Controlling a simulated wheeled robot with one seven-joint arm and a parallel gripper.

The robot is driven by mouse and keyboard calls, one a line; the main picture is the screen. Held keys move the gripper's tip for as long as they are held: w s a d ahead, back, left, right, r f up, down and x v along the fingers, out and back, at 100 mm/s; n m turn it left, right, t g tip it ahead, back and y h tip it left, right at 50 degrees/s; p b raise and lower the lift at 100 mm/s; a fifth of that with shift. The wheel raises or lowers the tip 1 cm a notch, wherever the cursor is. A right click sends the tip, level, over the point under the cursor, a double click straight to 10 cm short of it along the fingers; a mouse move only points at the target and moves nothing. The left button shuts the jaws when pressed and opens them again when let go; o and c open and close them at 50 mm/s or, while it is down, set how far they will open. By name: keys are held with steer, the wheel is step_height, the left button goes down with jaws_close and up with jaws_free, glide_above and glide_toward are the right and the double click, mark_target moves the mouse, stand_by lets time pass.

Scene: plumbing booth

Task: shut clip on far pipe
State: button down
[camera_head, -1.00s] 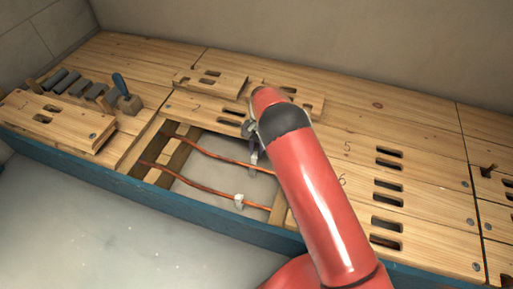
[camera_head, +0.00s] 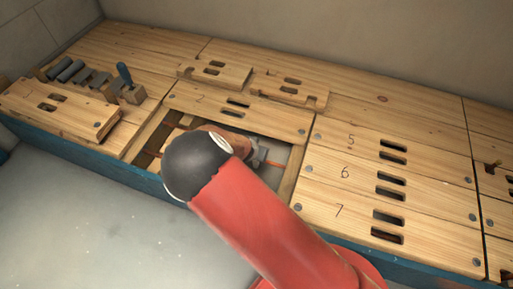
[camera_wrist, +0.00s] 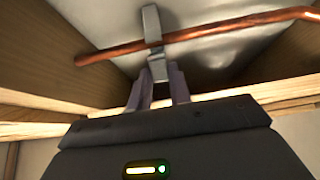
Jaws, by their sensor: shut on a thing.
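In the wrist view a copper pipe (camera_wrist: 220,28) runs across the top, with a grey clip (camera_wrist: 151,22) at it. Part of the clip stands beyond the pipe and a small grey block shows on the near side. My gripper (camera_wrist: 160,80) has its fingertips on that near part, shut on it. I cannot tell whether the clip is closed around the pipe. In the head view a short piece of the far pipe (camera_head: 276,163) shows right of my wrist.
The pipes lie in a rectangular opening in the wooden boards, with a wooden edge (camera_head: 292,177) at its right. Loose boards (camera_head: 288,93) lie behind it. A blue-handled tool (camera_head: 126,80) and several grey blocks stand at the back left. Numbered boards (camera_head: 390,177) cover the right.

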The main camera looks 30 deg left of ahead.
steer(key=shift+s+f+t+b, duration=0.2)
steer(key=shift+s+t+b, duration=0.1)
steer(key=shift+t, duration=0.4)
steer(key=shift+s+f+t+b, duration=0.2)
steer(key=shift+s+t, duration=0.1)
steer(key=shift+t, duration=0.4)
steer(key=c, duration=1.3)
jaws_free()
steer(key=shift+s, duration=0.1)
steer(key=p+v, duration=0.4)
steer(key=v, duration=0.3)
steer(key=shift+s+d+r+p, duration=0.15)
steer(key=shift+s+d+p, duration=0.05)
steer(key=shift+s+p, duration=0.15)
steer(key=shift+w, duration=0.1)
